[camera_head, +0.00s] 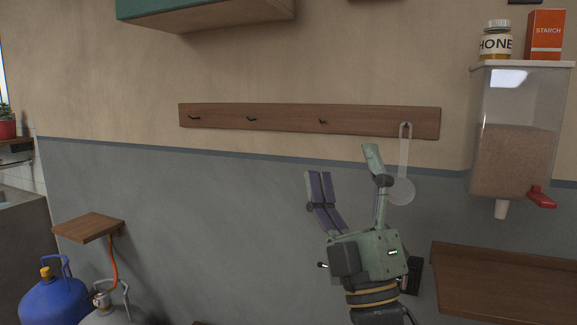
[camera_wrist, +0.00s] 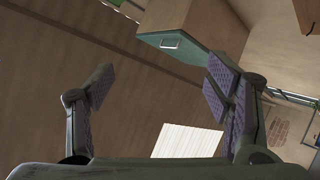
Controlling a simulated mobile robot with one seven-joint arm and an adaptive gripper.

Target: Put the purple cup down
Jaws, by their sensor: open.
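No purple cup shows in either view. My gripper (camera_head: 345,168) is raised in front of the grey lower wall, its two fingers pointing up and spread wide with nothing between them. In the wrist view my gripper (camera_wrist: 160,85) also has its fingers well apart and empty. The purple there is the ribbed pads on the fingers.
A wooden hook rail (camera_head: 285,119) runs above my gripper, with a translucent ladle-like utensil (camera_head: 402,180) hanging close behind the right finger. A grain dispenser (camera_head: 515,150) is at right, above a wooden surface (camera_head: 500,285). A small wooden shelf (camera_head: 88,226) and blue gas bottle (camera_head: 50,302) are at left.

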